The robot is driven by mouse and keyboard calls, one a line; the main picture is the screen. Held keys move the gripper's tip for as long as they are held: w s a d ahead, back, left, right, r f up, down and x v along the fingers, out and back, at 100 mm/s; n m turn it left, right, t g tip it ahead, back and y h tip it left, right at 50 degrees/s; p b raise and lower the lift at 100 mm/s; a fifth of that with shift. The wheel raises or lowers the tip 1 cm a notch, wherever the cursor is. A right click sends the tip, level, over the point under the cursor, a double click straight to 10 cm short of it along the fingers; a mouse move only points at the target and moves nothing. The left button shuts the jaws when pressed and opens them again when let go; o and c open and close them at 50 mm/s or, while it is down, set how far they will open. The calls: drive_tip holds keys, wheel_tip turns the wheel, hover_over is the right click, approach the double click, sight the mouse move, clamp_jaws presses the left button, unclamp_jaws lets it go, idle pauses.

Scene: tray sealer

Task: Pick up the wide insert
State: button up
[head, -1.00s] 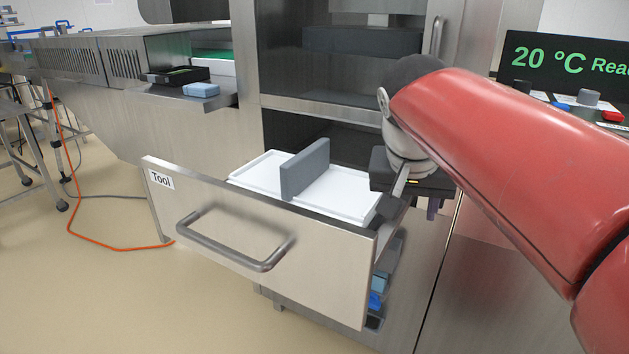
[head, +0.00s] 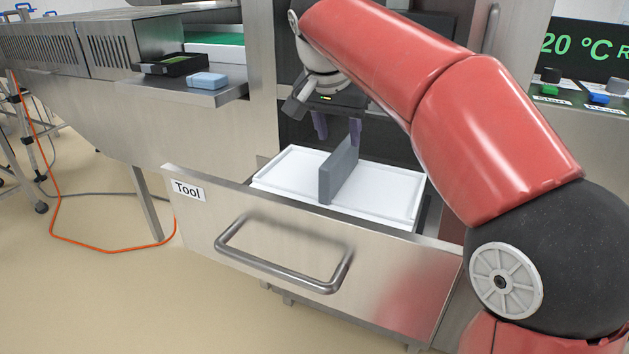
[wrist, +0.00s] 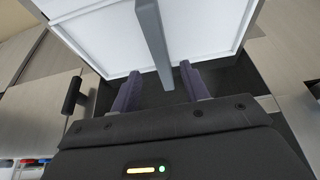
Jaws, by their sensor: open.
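The wide insert is most likely the grey upright plate (head: 338,175) that stands on edge across the white tray (head: 283,177) in the open drawer. In the wrist view the grey plate (wrist: 153,42) runs down the middle, with its near end just ahead of the gap between my fingers. My gripper (head: 338,138) is open and empty, pointing down above the back part of the tray, behind and above the plate. In the wrist view its two purple fingers (wrist: 159,86) sit one on each side of the plate's line. I cannot tell their exact height above it.
The drawer front (head: 300,260) labelled "Tool" with a bar handle stands pulled out in front of the tray. The machine's dark opening is behind it. A black box (head: 172,66) and a light-blue block (head: 207,81) sit on a shelf at left. A display panel is at right.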

sight(339, 151)
drive_tip(key=shift+w+a+f, duration=0.2)
drive_tip(key=shift+f, duration=0.05)
drive_tip(key=x, duration=0.2)
drive_tip(key=b+x, duration=0.1)
drive_tip(key=x, duration=0.4)
drive_tip(key=shift+s+f, duration=0.3)
drive_tip(key=shift+s, duration=0.05)
clamp_jaws()
drive_tip(key=shift+r, duration=0.1)
idle(0.8)
